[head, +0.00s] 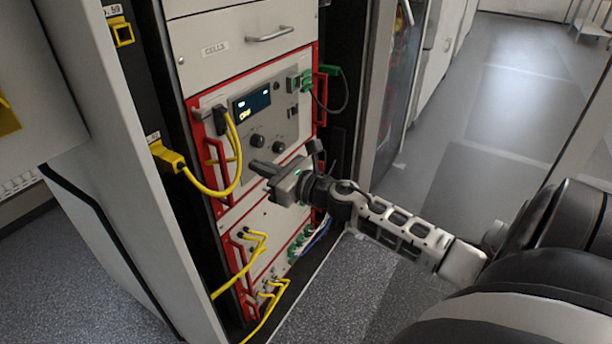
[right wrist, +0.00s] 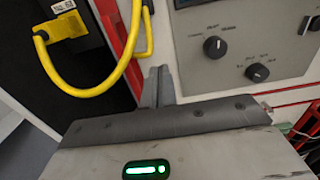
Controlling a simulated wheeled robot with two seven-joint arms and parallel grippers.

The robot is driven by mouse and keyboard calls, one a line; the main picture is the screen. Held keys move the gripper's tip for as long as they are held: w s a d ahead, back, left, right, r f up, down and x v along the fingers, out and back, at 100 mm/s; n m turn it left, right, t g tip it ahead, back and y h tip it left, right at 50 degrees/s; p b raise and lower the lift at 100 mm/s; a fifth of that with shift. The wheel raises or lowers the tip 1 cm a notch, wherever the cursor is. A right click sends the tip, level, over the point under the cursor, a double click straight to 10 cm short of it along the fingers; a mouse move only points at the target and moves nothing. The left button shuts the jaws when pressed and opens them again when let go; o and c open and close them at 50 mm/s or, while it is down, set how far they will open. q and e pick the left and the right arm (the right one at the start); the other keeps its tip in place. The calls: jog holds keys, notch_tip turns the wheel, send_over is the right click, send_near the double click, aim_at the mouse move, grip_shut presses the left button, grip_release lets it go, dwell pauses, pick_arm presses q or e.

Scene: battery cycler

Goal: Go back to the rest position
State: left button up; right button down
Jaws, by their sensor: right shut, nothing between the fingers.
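My right gripper (head: 258,171) is in front of the battery cycler (head: 290,105) in the head view, pointing left toward the rack. Its fingers are shut with nothing between them. In the right wrist view the shut fingers (right wrist: 157,87) stand up in front of the panel, left of two dark knobs. I cannot tell the exact gap between fingertips and rack. My left gripper is not in view.
A yellow cable (head: 222,190) loops from a yellow plug (head: 166,156) to a black connector (head: 221,118) on the panel, close to my right gripper. Red handles (head: 206,165) stick out from the rack. A drawer (head: 245,45) sits above. The floor (head: 500,100) at right is open.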

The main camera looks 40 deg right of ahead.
jog(key=b+v, duration=0.1)
jog(key=v, duration=0.6)
jog(key=shift+s+f, duration=0.1)
